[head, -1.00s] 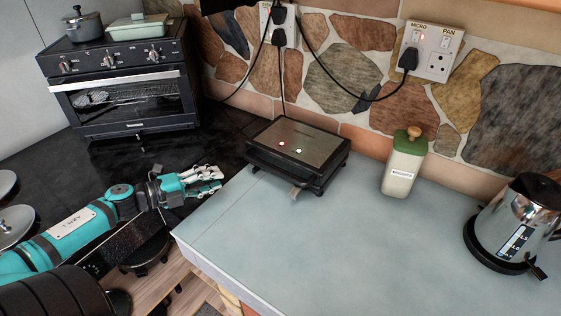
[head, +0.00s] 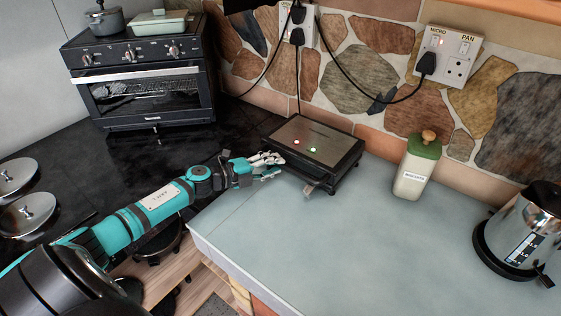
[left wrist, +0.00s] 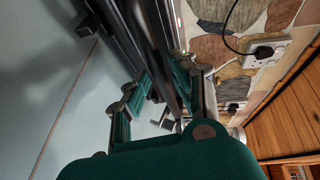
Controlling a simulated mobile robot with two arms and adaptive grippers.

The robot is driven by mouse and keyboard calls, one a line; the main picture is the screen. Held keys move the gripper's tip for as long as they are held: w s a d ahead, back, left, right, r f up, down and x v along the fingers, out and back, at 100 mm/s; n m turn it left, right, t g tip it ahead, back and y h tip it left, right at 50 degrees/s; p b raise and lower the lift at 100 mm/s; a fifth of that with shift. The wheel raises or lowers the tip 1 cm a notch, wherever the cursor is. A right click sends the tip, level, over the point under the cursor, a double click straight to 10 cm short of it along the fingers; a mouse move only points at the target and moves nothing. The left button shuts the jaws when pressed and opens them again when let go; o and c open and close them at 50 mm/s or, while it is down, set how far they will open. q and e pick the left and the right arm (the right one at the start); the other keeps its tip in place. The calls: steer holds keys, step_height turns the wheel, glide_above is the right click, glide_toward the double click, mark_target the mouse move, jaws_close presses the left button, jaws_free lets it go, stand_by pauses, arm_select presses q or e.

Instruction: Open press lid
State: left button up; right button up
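The press (head: 325,137) is a black sandwich press with a flat grey-brown lid, which is shut. Two small lights glow on the lid, one red and one greenish-white. A small handle-like tab (head: 314,188) sticks out at its front edge. My left gripper (head: 274,165) is at the left front corner of the press, at about lid height. In the left wrist view the dark press edge (left wrist: 150,40) runs between and beyond the spread fingers (left wrist: 163,88). The fingers are apart; whether they touch the press is unclear. My right gripper is not in view.
A green-lidded jar (head: 415,168) stands right of the press, and a steel kettle (head: 522,232) is at the far right. A toaster oven (head: 145,85) stands at the back left. Cables hang from the wall sockets (head: 446,55) behind. The pale counter (head: 350,250) in front is clear.

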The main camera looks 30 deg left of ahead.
arm_select(q)
steer(key=shift+x, duration=1.3)
steer(key=shift+c, duration=0.4)
jaws_close()
steer(key=shift+f, duration=0.1)
